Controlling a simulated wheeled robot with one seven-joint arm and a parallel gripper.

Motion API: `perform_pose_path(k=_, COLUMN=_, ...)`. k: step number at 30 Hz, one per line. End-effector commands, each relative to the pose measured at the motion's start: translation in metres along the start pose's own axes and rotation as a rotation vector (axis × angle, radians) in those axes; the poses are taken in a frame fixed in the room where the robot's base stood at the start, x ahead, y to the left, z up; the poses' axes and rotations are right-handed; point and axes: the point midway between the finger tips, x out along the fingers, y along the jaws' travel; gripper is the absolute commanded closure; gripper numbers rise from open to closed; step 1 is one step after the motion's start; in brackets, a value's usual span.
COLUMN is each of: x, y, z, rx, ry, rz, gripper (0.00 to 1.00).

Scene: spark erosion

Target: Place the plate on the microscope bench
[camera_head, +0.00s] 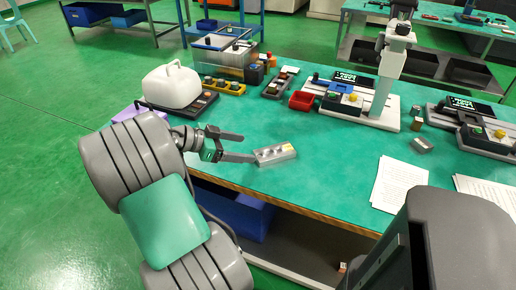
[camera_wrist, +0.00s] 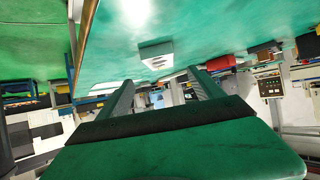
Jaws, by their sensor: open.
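A small light-grey metal plate (camera_head: 275,154) with holes along its top and a yellowish mark lies flat near the front edge of a green-topped bench (camera_head: 335,150). It also shows as a pale block in the wrist view (camera_wrist: 157,55), beyond and between the finger ends. My gripper (camera_head: 249,147) is open and empty, just left of the plate; one fingertip appears close to its left end, and I cannot tell if they touch. A tall white microscope-like stand (camera_head: 393,62) with a pale green column stands on this bench at the back right.
A white canister (camera_head: 172,86), a red bin (camera_head: 302,100) and control boxes line the bench's back. Papers (camera_head: 399,184) lie to the right. A small grey block (camera_head: 421,145) sits beyond them. Another green-topped bench (camera_head: 436,14) stands behind. The surface right of the plate is clear.

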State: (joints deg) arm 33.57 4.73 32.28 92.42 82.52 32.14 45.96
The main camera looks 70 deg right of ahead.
Motion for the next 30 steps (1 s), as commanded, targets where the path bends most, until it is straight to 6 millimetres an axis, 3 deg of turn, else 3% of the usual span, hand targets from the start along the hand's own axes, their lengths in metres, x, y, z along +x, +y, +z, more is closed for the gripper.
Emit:
perform_pose_path(k=3, x=-0.019, y=0.0, z=-0.003, rx=-0.003, ry=0.0, rz=0.0, gripper=0.24)
perform_pose_path(k=7, x=-0.024, y=0.0, z=-0.001, rx=-0.003, ry=-0.001, rz=-0.001, gripper=0.24)
perform_pose_path(k=10, x=-0.037, y=-0.007, z=0.012, rx=-0.082, ry=-0.058, rz=-0.062, gripper=0.24)
perform_pose_path(k=11, x=-0.047, y=-0.01, z=0.021, rx=-0.141, ry=-0.096, rz=-0.104, gripper=0.24)
perform_pose_path(k=14, x=-0.11, y=-0.015, z=0.073, rx=-0.484, ry=-0.268, rz=-0.352, gripper=0.24)
perform_pose_path(k=17, x=-0.197, y=0.022, z=0.138, rx=-0.964, ry=-0.408, rz=-0.696, gripper=0.24)
perform_pose_path(k=18, x=-0.228, y=0.048, z=0.16, rx=-1.155, ry=-0.436, rz=-0.834, gripper=0.24)
perform_pose_path(k=21, x=-0.283, y=0.125, z=0.198, rx=-1.57, ry=-0.446, rz=-1.142, gripper=0.24)
perform_pose_path(k=24, x=-0.308, y=0.189, z=0.215, rx=-1.857, ry=-0.409, rz=-1.358, gripper=0.24)
perform_pose_path(k=25, x=-0.311, y=0.203, z=0.218, rx=-1.914, ry=-0.398, rz=-1.4, gripper=0.24)
perform_pose_path(k=27, x=-0.315, y=0.222, z=0.222, rx=-1.994, ry=-0.379, rz=-1.463, gripper=0.24)
perform_pose_path(k=30, x=-0.315, y=0.228, z=0.223, rx=-2.025, ry=-0.373, rz=-1.483, gripper=0.24)
